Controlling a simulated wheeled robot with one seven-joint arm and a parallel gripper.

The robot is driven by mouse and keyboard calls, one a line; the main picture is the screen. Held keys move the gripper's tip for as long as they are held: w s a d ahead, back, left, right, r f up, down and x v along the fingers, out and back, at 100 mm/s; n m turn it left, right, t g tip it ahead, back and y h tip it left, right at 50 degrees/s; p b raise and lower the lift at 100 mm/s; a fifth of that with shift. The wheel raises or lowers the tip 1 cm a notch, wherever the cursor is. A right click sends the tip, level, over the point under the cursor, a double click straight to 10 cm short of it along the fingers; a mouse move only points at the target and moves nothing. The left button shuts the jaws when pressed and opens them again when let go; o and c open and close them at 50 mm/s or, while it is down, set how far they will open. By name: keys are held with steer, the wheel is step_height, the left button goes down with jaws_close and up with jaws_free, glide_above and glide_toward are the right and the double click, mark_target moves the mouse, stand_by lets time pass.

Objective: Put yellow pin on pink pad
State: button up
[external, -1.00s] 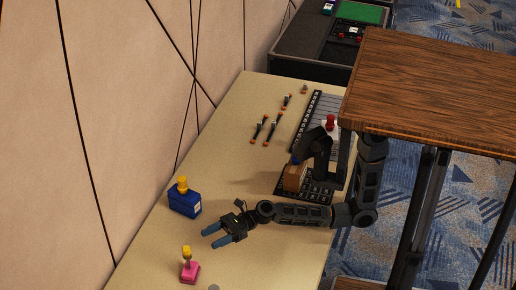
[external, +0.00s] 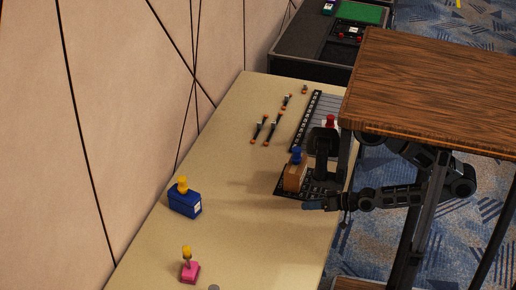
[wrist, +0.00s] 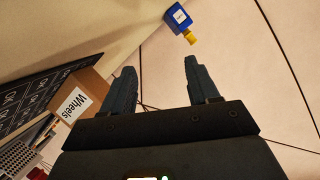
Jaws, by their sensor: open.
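A small yellow-topped pin (external: 187,251) with a greyish stem stands upright on the pink pad (external: 190,273) at the front left of the table in the external view. A second yellow piece (external: 183,184) stands on a blue box (external: 186,204) by the wall. The blue box (wrist: 179,17) and its yellow piece (wrist: 190,37) also show at the top of the wrist view, beyond my fingertips. My gripper (external: 309,206) is at the table's right side, far right of both yellow pieces. In the wrist view my gripper (wrist: 160,68) is open with nothing between its fingers. The pink pad is outside the wrist view.
A brown box (external: 294,178) with a blue piece on top stands on a black mat close to my gripper; the box (wrist: 78,100) reads "Wheels" in the wrist view. Several tools (external: 266,130) lie farther back. The middle of the tan table (external: 245,225) is clear.

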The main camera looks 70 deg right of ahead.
steer(key=s+r+n+h, duration=0.1)
steer(key=s+r+n, duration=0.4)
steer(key=shift+s+r+n, duration=0.15)
steer(key=shift+s+n, duration=0.05)
steer(key=shift+n, duration=0.1)
stand_by(0.9)
